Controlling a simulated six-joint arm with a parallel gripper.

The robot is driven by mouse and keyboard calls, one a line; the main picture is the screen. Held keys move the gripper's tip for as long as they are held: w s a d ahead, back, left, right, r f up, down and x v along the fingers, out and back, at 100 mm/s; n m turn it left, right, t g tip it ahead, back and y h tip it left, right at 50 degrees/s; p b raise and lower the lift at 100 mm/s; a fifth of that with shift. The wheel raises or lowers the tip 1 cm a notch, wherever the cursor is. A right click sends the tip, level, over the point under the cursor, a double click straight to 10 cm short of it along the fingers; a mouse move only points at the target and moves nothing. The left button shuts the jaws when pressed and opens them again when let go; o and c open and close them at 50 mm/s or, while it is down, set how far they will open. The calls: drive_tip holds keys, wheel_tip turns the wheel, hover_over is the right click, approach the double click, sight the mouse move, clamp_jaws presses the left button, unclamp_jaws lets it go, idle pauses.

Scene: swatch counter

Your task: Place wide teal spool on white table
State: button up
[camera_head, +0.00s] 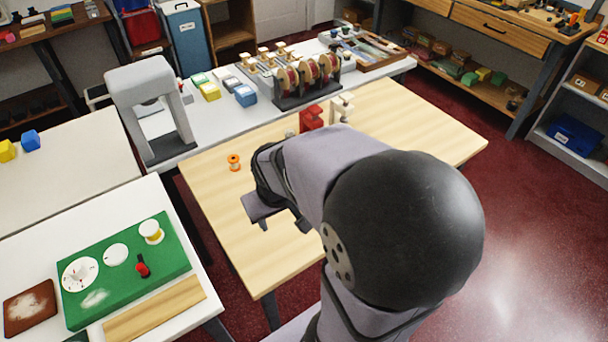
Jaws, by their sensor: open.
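I cannot make out a wide teal spool; my arm covers part of the wooden table (225,205). An orange spool (234,162) stands upright on that table, left of my gripper. My gripper (281,217) is over the wooden table, open, with nothing visible between its fingers; the arm partly covers it. A white table (212,318) at the front left bears a green board (185,262). Another white table (70,165) lies behind it at the left.
A red-topped peg (142,266) and white discs are on the green board. A wooden strip (155,308) and a brown block (30,307) lie beside it. A grey arch (150,110) and a spool rack (307,82) stand at the back. Red blocks (312,117) stand beyond my arm.

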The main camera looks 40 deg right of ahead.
drive_tip(key=w+d+r+m+t+h+b, duration=0.1)
drive_tip(key=w+d+t, duration=0.45)
drive_tip(key=d, duration=0.35)
drive_tip(key=w+d+t+h+b, duration=0.1)
drive_tip(key=w+d+t, duration=0.45)
drive_tip(key=d, duration=0.35)
drive_tip(key=shift+g, duration=0.5)
drive_tip(key=f, duration=0.7)
drive_tip(key=w+f, duration=0.1)
drive_tip(key=f, duration=0.3)
drive_tip(key=shift+a+f, duration=0.15)
drive_tip(key=shift+f, duration=0.65)
drive_tip(key=shift+p+x, duration=0.7)
drive_tip(key=shift+x, duration=0.7)
drive_tip(key=shift+p+x, duration=0.7)
drive_tip(key=shift+x, duration=1.55)
drive_tip(key=shift+f, duration=0.1)
drive_tip(key=shift+c, duration=0.4)
